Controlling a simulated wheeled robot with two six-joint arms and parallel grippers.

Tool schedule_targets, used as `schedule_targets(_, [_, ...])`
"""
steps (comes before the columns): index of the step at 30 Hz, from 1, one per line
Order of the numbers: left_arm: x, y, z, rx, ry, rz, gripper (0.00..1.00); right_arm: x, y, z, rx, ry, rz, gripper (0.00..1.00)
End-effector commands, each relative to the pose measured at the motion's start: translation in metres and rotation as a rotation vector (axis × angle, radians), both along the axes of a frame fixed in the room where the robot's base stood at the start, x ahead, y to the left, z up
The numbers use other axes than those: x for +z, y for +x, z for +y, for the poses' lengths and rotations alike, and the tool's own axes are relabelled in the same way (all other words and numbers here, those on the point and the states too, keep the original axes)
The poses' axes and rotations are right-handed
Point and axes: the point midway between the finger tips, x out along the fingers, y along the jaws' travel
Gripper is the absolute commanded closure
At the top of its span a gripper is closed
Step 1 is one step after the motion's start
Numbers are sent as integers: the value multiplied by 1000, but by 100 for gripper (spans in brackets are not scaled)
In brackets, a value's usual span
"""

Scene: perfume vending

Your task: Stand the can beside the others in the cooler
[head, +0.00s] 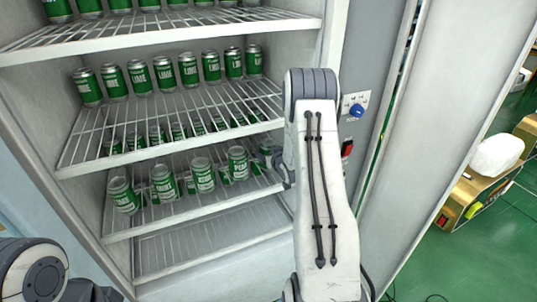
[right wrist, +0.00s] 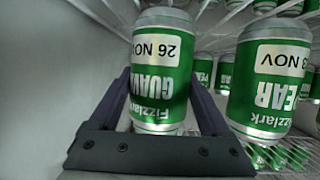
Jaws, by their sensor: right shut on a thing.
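A green and silver can labelled guava, with a "26 NOV" sticker (right wrist: 158,75), stands between the fingers of my right gripper (right wrist: 163,95) in the right wrist view. The gripper is shut on it. A can labelled pear (right wrist: 270,80) is to its right in that view, with a narrow gap between them. In the head view the pear can (head: 237,163) is at the right end of the visible front row on the cooler's third shelf (head: 117,228). My right arm hides most of the gripper and held can there. I cannot tell whether the held can touches the shelf.
Other green cans (head: 163,183) stand left of the pear can, with more behind. A wire shelf (head: 75,150) with a row of cans is above. The bottom shelf (head: 200,250) looks empty. The cooler's wall and door frame (head: 365,75) are close on the right.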

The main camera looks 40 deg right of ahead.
Motion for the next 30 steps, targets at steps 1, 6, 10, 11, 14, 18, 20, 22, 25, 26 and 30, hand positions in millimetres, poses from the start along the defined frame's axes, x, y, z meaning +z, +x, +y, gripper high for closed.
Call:
schedule_targets(1, [-3, 0, 0, 0, 0, 0, 50, -1, 0, 0, 0, -1, -3, 100])
schedule_targets(6, [-2, 0, 0, 0, 0, 0, 50, -2, 0, 0, 0, 0, 0, 0])
schedule_targets(10, [-2, 0, 0, 0, 0, 0, 50, -2, 0, 0, 0, 0, 0, 0])
schedule_targets(11, [-2, 0, 0, 0, 0, 0, 50, -2, 0, 0, 0, 0, 0, 0])
schedule_targets(14, [2, 0, 0, 0, 0, 0, 50, 2, 0, 0, 0, 0, 0, 0])
schedule_targets(18, [-6, 0, 0, 0, 0, 0, 50, 6, -16, 4, -2, 0, -1, 0])
schedule_targets(20, [-10, 0, 0, 0, 0, 0, 50, 10, -26, 8, -2, 0, -1, 0])
schedule_targets(22, [-15, 0, 0, 0, 0, 0, 50, 16, -40, 12, -2, 0, -2, 0])
schedule_targets(25, [-20, 0, 0, -1, 0, 0, 50, 24, -60, 19, -4, 0, -1, 0])
schedule_targets(26, [-22, 0, 0, -1, 0, 0, 50, 27, -66, 20, -3, -1, -2, 0])
schedule_targets(30, [-26, 0, 0, -1, 0, 0, 50, 38, -88, 28, -3, -1, -2, 0])
